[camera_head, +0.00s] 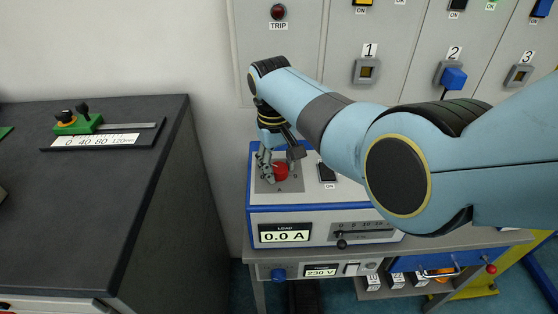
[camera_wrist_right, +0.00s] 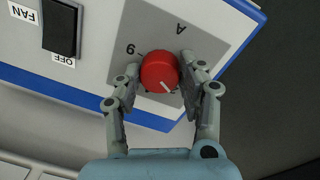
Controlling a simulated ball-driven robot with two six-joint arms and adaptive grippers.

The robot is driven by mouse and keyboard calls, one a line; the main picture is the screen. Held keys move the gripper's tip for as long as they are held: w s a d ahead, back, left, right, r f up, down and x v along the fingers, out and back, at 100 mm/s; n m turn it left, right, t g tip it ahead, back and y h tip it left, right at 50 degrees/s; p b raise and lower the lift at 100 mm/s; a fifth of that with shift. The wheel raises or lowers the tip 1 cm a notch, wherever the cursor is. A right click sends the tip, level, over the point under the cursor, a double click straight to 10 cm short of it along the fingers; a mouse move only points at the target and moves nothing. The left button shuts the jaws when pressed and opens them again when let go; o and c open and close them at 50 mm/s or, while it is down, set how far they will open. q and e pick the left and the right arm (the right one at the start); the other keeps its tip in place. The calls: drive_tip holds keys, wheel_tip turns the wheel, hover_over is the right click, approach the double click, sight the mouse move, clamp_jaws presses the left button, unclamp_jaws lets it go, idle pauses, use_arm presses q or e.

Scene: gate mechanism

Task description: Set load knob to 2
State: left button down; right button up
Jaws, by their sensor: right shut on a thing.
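The red load knob (camera_head: 281,171) sits on a grey plate on top of the white and blue load box. My right gripper (camera_head: 271,168) reaches it from above and is shut on it. In the right wrist view the knob (camera_wrist_right: 159,70) is between the two fingertips of the right gripper (camera_wrist_right: 160,72). Its white pointer line is toward the lower right there, and the markings beside it, an A and what seems a 6, are upside down. Other markings are hidden by the fingers. The LOAD display (camera_head: 285,234) reads 0.0 A. My left gripper is not in view.
A FAN switch (camera_wrist_right: 62,27) marked OFF is beside the knob plate. A slider (camera_head: 342,235) is on the box front. A 230 V unit (camera_head: 320,271) is below. A dark counter (camera_head: 70,200) with a green gauge is at left, and grey wall panels (camera_head: 280,60) stand behind.

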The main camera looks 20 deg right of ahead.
sight(275, 168)
drive_tip(key=shift+m, duration=0.8)
drive_tip(key=o, duration=1.2)
drive_tip(key=r, duration=1.2)
drive_tip(key=shift+a, duration=0.4)
